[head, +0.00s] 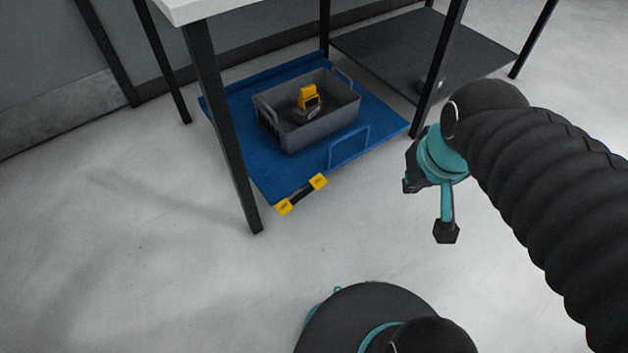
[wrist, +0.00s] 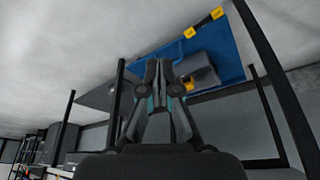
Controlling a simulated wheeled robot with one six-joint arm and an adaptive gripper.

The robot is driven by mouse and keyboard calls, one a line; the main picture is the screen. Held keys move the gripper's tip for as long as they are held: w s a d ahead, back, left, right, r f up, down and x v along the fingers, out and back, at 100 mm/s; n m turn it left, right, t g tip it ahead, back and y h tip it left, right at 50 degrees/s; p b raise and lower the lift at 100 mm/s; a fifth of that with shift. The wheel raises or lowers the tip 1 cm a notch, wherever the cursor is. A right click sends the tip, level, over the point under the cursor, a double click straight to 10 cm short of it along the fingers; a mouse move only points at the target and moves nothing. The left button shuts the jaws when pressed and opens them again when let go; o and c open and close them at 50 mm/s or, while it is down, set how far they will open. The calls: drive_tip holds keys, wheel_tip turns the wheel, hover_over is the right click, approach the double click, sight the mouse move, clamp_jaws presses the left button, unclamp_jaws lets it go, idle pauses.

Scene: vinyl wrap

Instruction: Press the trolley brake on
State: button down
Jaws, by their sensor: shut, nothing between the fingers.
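The blue trolley (head: 268,178) stands on the floor under a table frame. At its near edge is the brake bar (head: 301,195), black with a yellow block at each end. I cannot tell whether it is up or down. In the wrist view, the brake bar (wrist: 204,23) shows at the top right, on the edge of the blue trolley deck (wrist: 225,52). My gripper (wrist: 160,68) is shut and empty, apart from the trolley and the brake. In the head view, my gripper (head: 412,172) is right of the trolley, partly hidden by my wrist.
A grey crate (head: 333,122) with a yellow-and-grey item (head: 308,98) rides on the trolley, beside a blue handle (head: 349,146). A black table leg (head: 222,130) stands just left of the brake. The floor before the brake is clear.

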drive_tip(key=w+a+f+n+g+h+b, duration=0.1)
drive_tip(key=w+a+f+g+b, duration=0.1)
drive_tip(key=w+a+f, duration=0.35)
drive_tip(key=w+a+f+g+b, duration=0.1)
drive_tip(key=w+a+f+g, duration=0.15)
drive_tip(key=w+f, duration=0.6)
drive_tip(key=m+t+h+b, duration=0.1)
drive_tip(key=m+t+b, duration=0.1)
drive_tip(key=m, duration=1)
hover_over(317, 180)
drive_tip(key=s+a, duration=0.3)
drive_tip(key=s+a+x, duration=0.1)
drive_tip(key=x, duration=0.8)
drive_tip(key=s+a+x, duration=0.1)
drive_tip(key=x, duration=0.7)
drive_tip(key=shift+a+f, duration=0.2)
drive_tip(key=shift+f, duration=0.6)
drive_tip(key=shift+w, duration=0.15)
drive_tip(key=b+x, duration=0.1)
drive_tip(key=x, duration=1.3)
drive_tip(key=shift+d+r, duration=0.1)
drive_tip(key=shift+d, duration=0.1)
drive_tip(key=shift+w, duration=0.1)
